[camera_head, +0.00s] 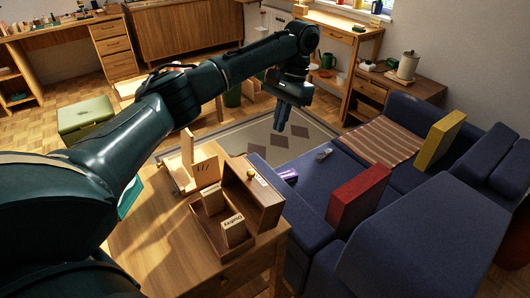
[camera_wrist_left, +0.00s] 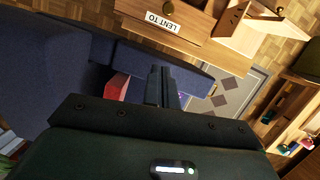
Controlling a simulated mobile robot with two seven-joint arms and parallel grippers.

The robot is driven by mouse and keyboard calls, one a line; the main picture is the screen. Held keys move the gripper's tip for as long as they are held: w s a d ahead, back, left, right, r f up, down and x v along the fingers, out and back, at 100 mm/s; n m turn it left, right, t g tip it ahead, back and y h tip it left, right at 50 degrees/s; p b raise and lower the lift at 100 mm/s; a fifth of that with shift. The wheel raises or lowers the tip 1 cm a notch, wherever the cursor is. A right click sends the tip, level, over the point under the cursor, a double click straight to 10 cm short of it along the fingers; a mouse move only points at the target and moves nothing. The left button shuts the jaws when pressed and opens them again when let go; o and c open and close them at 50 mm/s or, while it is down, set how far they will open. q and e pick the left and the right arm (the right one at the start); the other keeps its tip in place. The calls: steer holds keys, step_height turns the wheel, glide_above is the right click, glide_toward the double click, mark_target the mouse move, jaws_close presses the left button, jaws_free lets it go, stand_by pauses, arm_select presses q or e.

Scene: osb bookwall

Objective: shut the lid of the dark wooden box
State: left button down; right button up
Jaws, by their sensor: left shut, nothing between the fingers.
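The dark wooden box (camera_head: 205,238) stands on the wooden table at the lower middle of the head view. Its lid (camera_head: 262,203) is open, standing up along the box's far right side, with a round brass knob (camera_head: 250,173) near its top. A pale wooden block with lettering (camera_head: 233,230) sits inside the box. In the left wrist view, a wooden panel with a "LENT TO" label (camera_wrist_left: 162,22) and a brass knob shows at the top; it looks like the lid. My left gripper (camera_head: 280,128) is shut and empty, pointing down beyond the lid and apart from it. It also shows in the left wrist view (camera_wrist_left: 163,85).
The wooden table (camera_head: 150,240) also bears a pale wooden holder (camera_head: 200,168) behind the box. A blue sofa (camera_head: 400,150) with a red cushion-like block (camera_head: 358,197) and a yellow one (camera_head: 443,138) stands to the right. A patterned rug (camera_head: 235,137) lies on the floor beyond.

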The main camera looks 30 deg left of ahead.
arm_select(q)
glide_toward(257, 177)
step_height(257, 177, down, 5)
steer(key=w, duration=0.3)
steer(key=s+p, duration=0.1)
steer(key=s, duration=0.2)
steer(key=shift+s+a+r+p, duration=0.1)
steer(key=shift+a+r+p, duration=0.1)
steer(key=shift+p, duration=0.15)
steer(key=shift+s, duration=0.6)
steer(key=shift+w, duration=0.1)
